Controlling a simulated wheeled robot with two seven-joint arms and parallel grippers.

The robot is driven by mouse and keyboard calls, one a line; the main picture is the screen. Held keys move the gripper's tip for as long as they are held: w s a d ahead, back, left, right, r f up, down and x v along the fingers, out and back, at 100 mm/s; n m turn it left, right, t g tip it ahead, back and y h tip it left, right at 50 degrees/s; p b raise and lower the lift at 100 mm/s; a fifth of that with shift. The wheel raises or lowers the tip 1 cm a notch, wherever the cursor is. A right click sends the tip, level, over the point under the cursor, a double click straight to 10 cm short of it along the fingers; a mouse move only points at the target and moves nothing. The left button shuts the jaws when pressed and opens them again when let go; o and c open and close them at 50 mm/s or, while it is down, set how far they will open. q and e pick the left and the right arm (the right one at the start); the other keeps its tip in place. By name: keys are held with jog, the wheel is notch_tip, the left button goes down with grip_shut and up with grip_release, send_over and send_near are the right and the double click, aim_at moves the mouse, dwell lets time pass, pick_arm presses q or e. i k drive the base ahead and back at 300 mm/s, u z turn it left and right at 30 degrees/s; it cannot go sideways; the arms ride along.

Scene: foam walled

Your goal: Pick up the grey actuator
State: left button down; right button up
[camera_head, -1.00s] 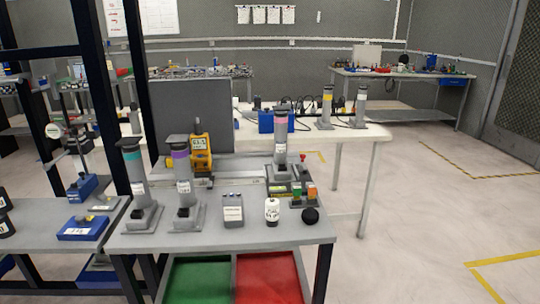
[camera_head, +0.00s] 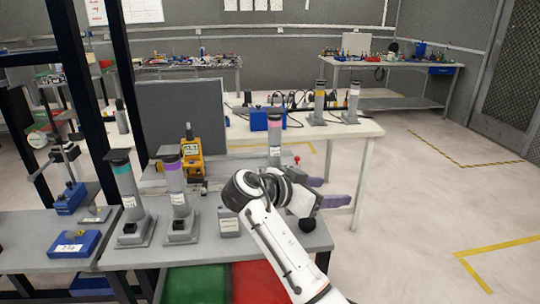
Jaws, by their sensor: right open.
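Several grey upright cylinders on grey feet could be the actuator; I cannot tell which one is meant. On the near bench, one with a teal band (camera_head: 128,195) and one with a purple band (camera_head: 176,195) stand at the left. One with a pink band (camera_head: 275,145) stands farther back, its lower part hidden by my right arm. A small grey box (camera_head: 229,224) is partly covered by the arm. My right gripper (camera_head: 324,191) is open, its purple fingers pointing right above the bench's right side, apart from the cylinders. My left gripper is out of view.
The grey bench (camera_head: 85,259) has a green bin (camera_head: 197,284) and a red bin (camera_head: 252,284) beneath. A yellow meter (camera_head: 191,158) stands behind the cylinders. A black ball (camera_head: 307,225) sits near the right edge. Floor to the right is clear.

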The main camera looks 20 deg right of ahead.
aim_at(274, 124)
jog(key=i, duration=1.3)
